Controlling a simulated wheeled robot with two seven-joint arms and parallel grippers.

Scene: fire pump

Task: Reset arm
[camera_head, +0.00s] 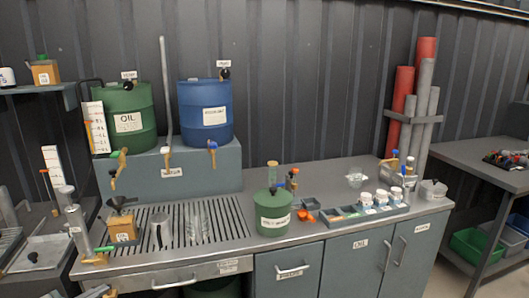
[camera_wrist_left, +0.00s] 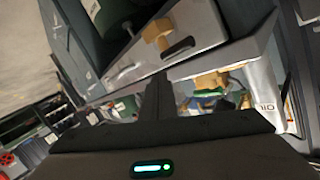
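My left gripper (camera_wrist_left: 158,88) shows in the left wrist view. Its dark fingers stand together as one narrow block above the black gripper body, with no gap visible and nothing held. A green light glows on the body. The fingers look apart from these, though the distance is hard to tell. In the head view I cannot clearly make out my left gripper. My right gripper is in neither view.
A metal workbench (camera_head: 335,178) carries a green oil drum (camera_head: 128,135), a blue drum (camera_head: 206,122), a green canister (camera_head: 270,212), a slatted drain (camera_head: 180,225) and a divided tray (camera_head: 345,214). A lower side table (camera_head: 475,160) stands at right. Red and grey pipes (camera_head: 402,95) lean on the wall.

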